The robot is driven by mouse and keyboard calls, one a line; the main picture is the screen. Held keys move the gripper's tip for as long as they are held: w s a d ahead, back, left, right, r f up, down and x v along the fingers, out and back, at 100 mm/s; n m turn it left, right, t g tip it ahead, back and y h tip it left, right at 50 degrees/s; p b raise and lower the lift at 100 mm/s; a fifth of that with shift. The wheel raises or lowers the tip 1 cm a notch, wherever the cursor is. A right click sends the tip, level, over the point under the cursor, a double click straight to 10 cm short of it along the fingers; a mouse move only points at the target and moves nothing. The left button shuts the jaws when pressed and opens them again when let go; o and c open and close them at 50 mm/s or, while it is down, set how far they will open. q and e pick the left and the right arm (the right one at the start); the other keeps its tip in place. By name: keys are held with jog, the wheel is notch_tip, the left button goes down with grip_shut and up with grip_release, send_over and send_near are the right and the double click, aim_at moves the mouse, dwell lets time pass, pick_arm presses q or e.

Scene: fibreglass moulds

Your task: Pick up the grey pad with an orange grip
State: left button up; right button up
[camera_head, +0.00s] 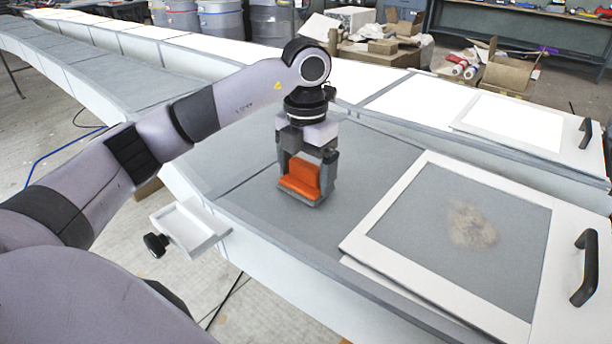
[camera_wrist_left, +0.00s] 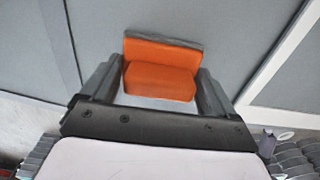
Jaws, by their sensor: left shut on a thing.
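The grey pad with an orange grip (camera_head: 301,180) is on the grey mould surface, at the middle of the head view. In the left wrist view its orange grip (camera_wrist_left: 160,78) fills the space between the two fingers, and a strip of the grey pad shows behind it. My left gripper (camera_head: 307,178) points down over the pad and is shut on the orange grip. The pad is at or very near the surface; I cannot tell whether it touches. My right gripper is not in view.
A white-framed panel (camera_head: 376,213) with a grey middle, a dusty patch and a black handle (camera_head: 584,268) lies to the right. A small white tray (camera_head: 207,232) with a black knob sticks out at the front edge. The grey surface (camera_head: 375,150) around the pad is clear.

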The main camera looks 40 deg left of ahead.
aim_at(306, 163)
pick_arm(q)
jog(key=shift+r, duration=0.15)
jog(key=shift+r, duration=0.6)
notch_tip(306, 163, up, 19)
jog(key=p, duration=0.4)
jog(key=shift+f+p, duration=0.2)
jog(key=shift+p, duration=0.1)
jog(key=o, duration=0.5)
jog(key=shift+c, duration=0.2)
jog(key=c, duration=0.3)
